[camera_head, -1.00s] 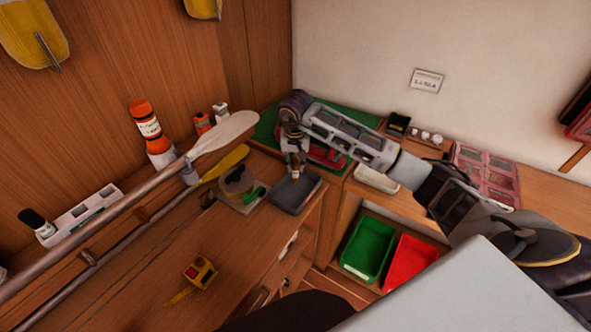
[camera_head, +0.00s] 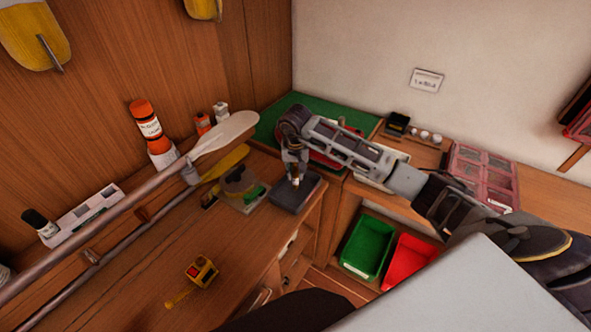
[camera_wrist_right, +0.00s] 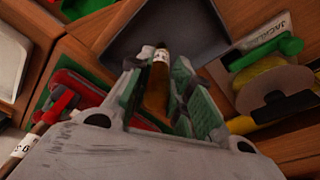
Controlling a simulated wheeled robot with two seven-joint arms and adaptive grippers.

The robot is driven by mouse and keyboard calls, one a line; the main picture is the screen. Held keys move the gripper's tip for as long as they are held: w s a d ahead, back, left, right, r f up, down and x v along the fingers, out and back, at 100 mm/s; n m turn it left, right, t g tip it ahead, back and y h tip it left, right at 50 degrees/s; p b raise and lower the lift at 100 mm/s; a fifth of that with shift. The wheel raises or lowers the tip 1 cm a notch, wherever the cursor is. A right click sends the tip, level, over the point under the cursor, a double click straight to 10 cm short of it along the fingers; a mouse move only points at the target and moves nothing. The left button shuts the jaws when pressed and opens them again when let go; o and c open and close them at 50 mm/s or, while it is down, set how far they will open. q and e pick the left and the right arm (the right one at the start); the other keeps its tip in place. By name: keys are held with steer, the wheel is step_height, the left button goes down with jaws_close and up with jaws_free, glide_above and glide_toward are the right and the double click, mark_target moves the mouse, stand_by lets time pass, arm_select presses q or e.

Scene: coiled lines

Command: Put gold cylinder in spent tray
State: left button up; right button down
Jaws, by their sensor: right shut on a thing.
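The gold cylinder (camera_wrist_right: 157,88), amber-gold with a pale end, is clasped between the fingers of my right gripper (camera_wrist_right: 165,80). In the head view only a small part of the cylinder (camera_head: 296,182) shows below the fingers. My right gripper (camera_head: 295,172) points down over a shallow dark grey tray (camera_head: 309,192) at the bench's corner. The tray also fills the top of the right wrist view (camera_wrist_right: 199,25) and looks empty there. No label shows on it, and I cannot tell whether the cylinder touches it. My left gripper is not in view.
A reel with yellow line (camera_head: 241,184) stands just left of the tray. Paddles (camera_head: 100,230) lie along the bench's left. A green bin (camera_head: 368,247) and a red bin (camera_head: 412,262) sit lower right. A yellow tape measure (camera_head: 201,271) lies on bare bench.

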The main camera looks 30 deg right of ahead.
steer(key=shift+f, duration=0.15)
steer(key=c, duration=1.3)
jaws_free()
steer(key=shift+r, duration=0.2)
steer(key=shift+r, duration=0.65)
steer(key=shift+s+a+r+b, duration=0.15)
steer(key=shift+s+r+b, duration=0.2)
steer(key=shift+r, duration=1.4)
steer(key=shift+s+a+r+b, duration=0.2)
steer(key=shift+r+b, duration=0.25)
steer(key=shift+r, duration=1.3)
steer(key=shift+s+a+r+b, duration=0.1)
steer(key=shift+s+r+b, duration=0.25)
steer(key=shift+r, duration=1.4)
